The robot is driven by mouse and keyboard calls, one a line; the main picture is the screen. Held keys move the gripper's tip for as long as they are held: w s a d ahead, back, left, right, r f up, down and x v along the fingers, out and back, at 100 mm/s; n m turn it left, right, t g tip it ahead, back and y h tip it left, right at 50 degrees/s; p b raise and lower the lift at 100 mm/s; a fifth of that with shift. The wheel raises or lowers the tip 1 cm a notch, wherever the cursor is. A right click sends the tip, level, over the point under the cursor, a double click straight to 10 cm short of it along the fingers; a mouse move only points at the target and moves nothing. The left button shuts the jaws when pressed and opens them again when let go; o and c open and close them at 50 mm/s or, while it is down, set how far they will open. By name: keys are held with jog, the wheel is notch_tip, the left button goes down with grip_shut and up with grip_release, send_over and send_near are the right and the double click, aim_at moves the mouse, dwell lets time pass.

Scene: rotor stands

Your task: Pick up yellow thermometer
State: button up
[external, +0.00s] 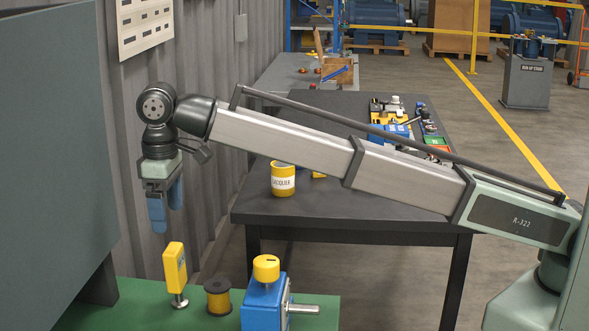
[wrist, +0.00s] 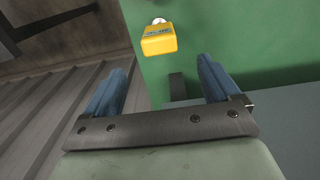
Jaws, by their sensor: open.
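The yellow thermometer (external: 175,264) stands upright on the green bench top, its yellow body above a metal foot. It also shows in the wrist view (wrist: 159,40), beyond the fingertips and between their lines. My gripper (external: 166,206) points down above the thermometer, clear of it. In the wrist view my gripper (wrist: 161,72) has its two blue fingers wide apart with nothing between them.
A brown-yellow spool (external: 218,298) stands just right of the thermometer. A blue block with a yellow knob (external: 266,268) and a metal rod stands farther right. A grey panel (external: 50,140) rises at the left. A yellow can (external: 283,180) is on the dark table behind.

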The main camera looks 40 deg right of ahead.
aim_at(173, 248)
notch_tip(173, 248, down, 12)
jog(key=shift+d+r, duration=0.1)
dwell(0.5)
jog(key=shift+c, duration=0.2)
jog(key=c, duration=1.5)
jog(key=shift+c, duration=0.2)
